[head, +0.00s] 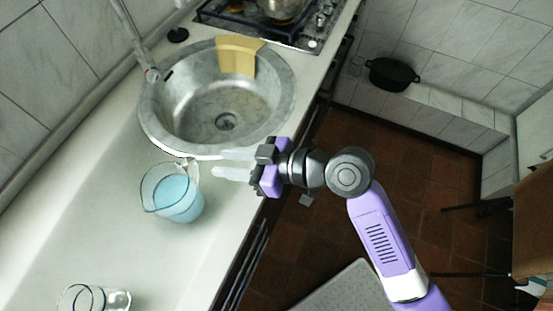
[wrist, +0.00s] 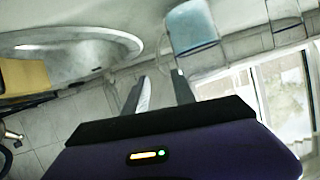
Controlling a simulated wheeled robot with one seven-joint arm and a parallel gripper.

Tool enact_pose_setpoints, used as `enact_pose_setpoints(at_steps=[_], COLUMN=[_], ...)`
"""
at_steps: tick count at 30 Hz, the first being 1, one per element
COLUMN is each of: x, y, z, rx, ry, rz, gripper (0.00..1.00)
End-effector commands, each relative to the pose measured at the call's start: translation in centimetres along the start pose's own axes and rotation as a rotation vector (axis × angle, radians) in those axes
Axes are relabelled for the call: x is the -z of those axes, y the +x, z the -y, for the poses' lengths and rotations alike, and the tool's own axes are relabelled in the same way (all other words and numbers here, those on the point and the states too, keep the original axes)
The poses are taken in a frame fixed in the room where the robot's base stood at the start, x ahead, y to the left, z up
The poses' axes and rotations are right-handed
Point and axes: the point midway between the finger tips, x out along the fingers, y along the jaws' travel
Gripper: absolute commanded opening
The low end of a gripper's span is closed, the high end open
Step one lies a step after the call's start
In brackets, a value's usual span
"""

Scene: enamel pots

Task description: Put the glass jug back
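A clear glass jug (head: 178,196) holding blue liquid stands on the pale counter (head: 90,190), just in front of the round sink. My gripper (head: 218,164) is to the right of the jug, its two pale fingers pointing left toward the jug's handle side. The fingers are apart with nothing between them. In the wrist view the jug (wrist: 192,28) is beyond my fingertips (wrist: 160,80), slightly right of centre. I cannot tell whether a fingertip touches the jug.
The metal sink (head: 225,95) has a yellow cloth (head: 238,54) over its far rim. A tap (head: 150,72) stands at its left. Another clear glass vessel (head: 95,298) is at the counter's near end. A hob (head: 300,20) with a pot (head: 282,8) is at the back.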

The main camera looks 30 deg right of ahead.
Motion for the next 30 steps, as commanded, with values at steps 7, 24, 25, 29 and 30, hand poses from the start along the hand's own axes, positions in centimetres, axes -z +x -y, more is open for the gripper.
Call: enact_pose_setpoints(at_steps=[7, 24, 25, 29, 30], x=[-1.1, -12.8, -12.8, -12.0, -11.5], y=[-0.5, -17.1, -18.1, -22.1, -23.1], z=[-0.2, 0.9, 1.4, 3.8, 4.5], rx=[-0.031, -0.609, -0.628, -0.687, -0.698], ry=[0.020, 0.181, 0.178, 0.163, 0.156], rz=[0.010, 0.008, -0.001, -0.046, -0.062], gripper=[0.32, 0.32, 0.32, 0.32, 0.32])
